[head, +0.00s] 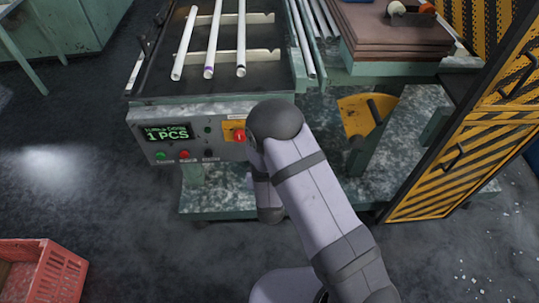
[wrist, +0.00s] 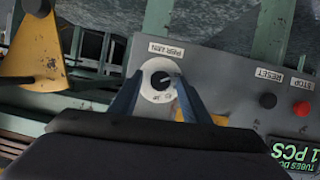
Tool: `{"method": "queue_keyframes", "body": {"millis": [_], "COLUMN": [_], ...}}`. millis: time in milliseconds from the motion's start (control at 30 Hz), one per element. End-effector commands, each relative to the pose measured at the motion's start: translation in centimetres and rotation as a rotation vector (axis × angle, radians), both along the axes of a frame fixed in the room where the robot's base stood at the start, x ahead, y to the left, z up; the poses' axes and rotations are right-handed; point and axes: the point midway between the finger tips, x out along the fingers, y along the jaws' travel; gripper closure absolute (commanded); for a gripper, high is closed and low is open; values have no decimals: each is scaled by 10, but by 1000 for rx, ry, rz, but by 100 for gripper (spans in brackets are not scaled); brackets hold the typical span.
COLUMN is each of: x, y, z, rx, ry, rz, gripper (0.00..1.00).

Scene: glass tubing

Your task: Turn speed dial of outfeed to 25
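The speed dial (wrist: 160,82) is a black knob on a round white scale plate. It sits on the grey control panel (wrist: 228,72) under an upside-down label ending in "PER MIN". A pale pointer mark shows on the knob, but the scale numbers are too small to read. My gripper (wrist: 155,88) is open, with one blue-grey finger on each side of the dial. I cannot tell whether the fingers touch the knob. In the head view my arm hides the dial and my gripper; the panel (head: 222,153) shows to the left of it.
A red switch (head: 239,135) on a yellow plate sits beside my arm. The display (head: 167,134) reads "1 PCS". A green button (head: 160,156) and a red button (head: 184,154) are below it. White tubes (head: 213,40) lie on the rack behind. A striped cabinet stands right.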

Motion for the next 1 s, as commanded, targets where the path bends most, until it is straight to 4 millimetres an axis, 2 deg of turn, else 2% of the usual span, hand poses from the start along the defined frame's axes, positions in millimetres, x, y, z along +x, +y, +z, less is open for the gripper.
{"method": "queue_keyframes", "body": {"millis": [367, 800, 1000], "x": [-7, -56, -67], "y": [1, 4, 4], "z": [2, 21, 26], "rx": [1, 1, 1], "ry": [2, 1, 0], "rz": [2, 4, 2], "gripper": [57, 57, 57]}}
